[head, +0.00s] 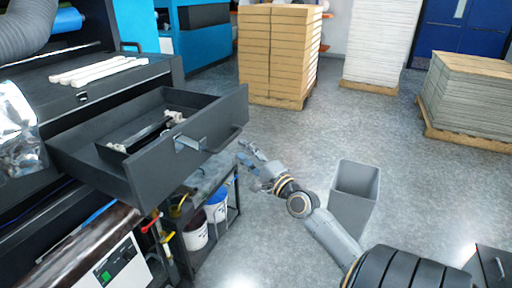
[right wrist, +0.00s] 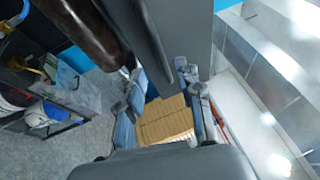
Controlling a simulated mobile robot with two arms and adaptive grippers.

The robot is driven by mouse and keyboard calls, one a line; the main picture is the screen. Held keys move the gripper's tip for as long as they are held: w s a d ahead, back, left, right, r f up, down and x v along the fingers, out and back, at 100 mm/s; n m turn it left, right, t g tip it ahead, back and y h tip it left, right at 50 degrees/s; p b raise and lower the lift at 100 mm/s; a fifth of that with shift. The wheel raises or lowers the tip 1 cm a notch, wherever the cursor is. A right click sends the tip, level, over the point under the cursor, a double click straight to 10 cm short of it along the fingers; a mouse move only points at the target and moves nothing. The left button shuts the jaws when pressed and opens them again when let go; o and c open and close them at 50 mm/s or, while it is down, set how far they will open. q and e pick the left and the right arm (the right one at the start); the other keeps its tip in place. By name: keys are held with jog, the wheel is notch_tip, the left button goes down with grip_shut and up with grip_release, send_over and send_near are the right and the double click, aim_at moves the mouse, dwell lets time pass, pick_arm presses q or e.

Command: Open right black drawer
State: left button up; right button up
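The black drawer (head: 150,178) stands pulled well out of the black machine, its front panel facing right. A grey bar handle (head: 190,143) sits on that front. A narrow dark tray with pale pieces lies inside the drawer. My right gripper (head: 246,154) is just right of the drawer's front panel, apart from the handle. In the right wrist view its two fingers (right wrist: 158,85) are spread with nothing between them. A grey panel fills the top of that view close to the fingers; whether they touch it cannot be told. My left gripper is not in view.
A shelf cart with buckets (head: 216,205) stands below the drawer. A grey bin (head: 355,190) stands on the floor beside my right arm. Stacked cardboard (head: 280,55) and grey sheet piles on pallets (head: 468,98) stand behind. Floor between them is clear.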

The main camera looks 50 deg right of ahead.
jog(key=shift+v, duration=2.45)
jog(key=shift+f, duration=0.1)
notch_tip(320, 180, down, 21)
jog(key=s+d+n+g+h, duration=0.1)
jog(key=s+d+n+g, duration=0.15)
jog(key=g, duration=0.25)
jog(key=s+a+f+n+g, duration=0.2)
jog(key=s+f+n, duration=0.1)
jog(key=f, duration=0.6)
jog(key=s+a+f+n+g, duration=0.1)
jog(key=s+a+f+n, duration=0.15)
jog(key=f, duration=0.65)
jog(key=s+a+f+n+g+y, duration=0.1)
jog(key=s+a+f+n+g, duration=0.2)
jog(key=s+a+f, duration=0.5)
jog(key=s+a+f+n+g+y, duration=0.1)
jog(key=s+a+f+n+g, duration=0.2)
jog(key=s+f, duration=0.5)
jog(key=s+a+f+n+g+y, duration=0.1)
jog(key=s+a+f+n+g, duration=0.3)
jog(key=s+a+f+n, duration=0.4)
jog(key=s+a+f, duration=0.3)
jog(key=s+a, duration=0.1)
jog(key=s, duration=0.2)
jog(key=shift+s+n+g, duration=0.4)
